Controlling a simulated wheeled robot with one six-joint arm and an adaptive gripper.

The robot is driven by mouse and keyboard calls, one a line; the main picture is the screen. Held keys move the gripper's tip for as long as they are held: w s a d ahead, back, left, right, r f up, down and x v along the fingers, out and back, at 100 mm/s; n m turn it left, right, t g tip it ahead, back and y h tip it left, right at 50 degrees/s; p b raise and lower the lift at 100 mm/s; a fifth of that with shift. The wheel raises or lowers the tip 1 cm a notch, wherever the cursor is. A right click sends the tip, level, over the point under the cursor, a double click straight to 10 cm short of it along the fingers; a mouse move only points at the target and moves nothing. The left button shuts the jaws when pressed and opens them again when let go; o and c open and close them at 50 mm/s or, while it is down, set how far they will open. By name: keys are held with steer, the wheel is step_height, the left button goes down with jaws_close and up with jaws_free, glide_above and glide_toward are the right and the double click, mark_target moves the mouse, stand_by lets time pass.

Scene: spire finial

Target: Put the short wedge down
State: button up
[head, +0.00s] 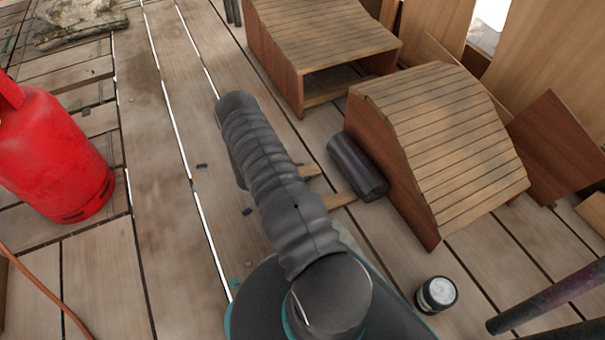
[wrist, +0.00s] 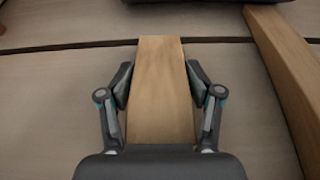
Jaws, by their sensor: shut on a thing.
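The short wedge (wrist: 160,118) is a light wooden piece between the fingers of my gripper (wrist: 160,82) in the wrist view. The pads press on its two sides, and its far end points away from me. It is at or close to the plank floor; I cannot tell whether it touches. In the head view, what looks like its tip (head: 310,170) shows beside my dark sleeved arm, which hides my gripper. A second wooden piece (wrist: 285,85) lies to the right of it, apart, and also shows in the head view (head: 340,200).
A black cylinder (head: 357,167) lies just beyond the wooden pieces, beside a curved slatted wooden section (head: 440,135). Another slatted section (head: 320,35) stands behind. A small round tin (head: 436,294) is at lower right, a red gas bottle (head: 55,150) at left. Planks between are mostly clear.

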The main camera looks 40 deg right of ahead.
steer(key=shift+f, duration=0.15)
steer(key=o, duration=1.2)
steer(key=shift+o, duration=0.2)
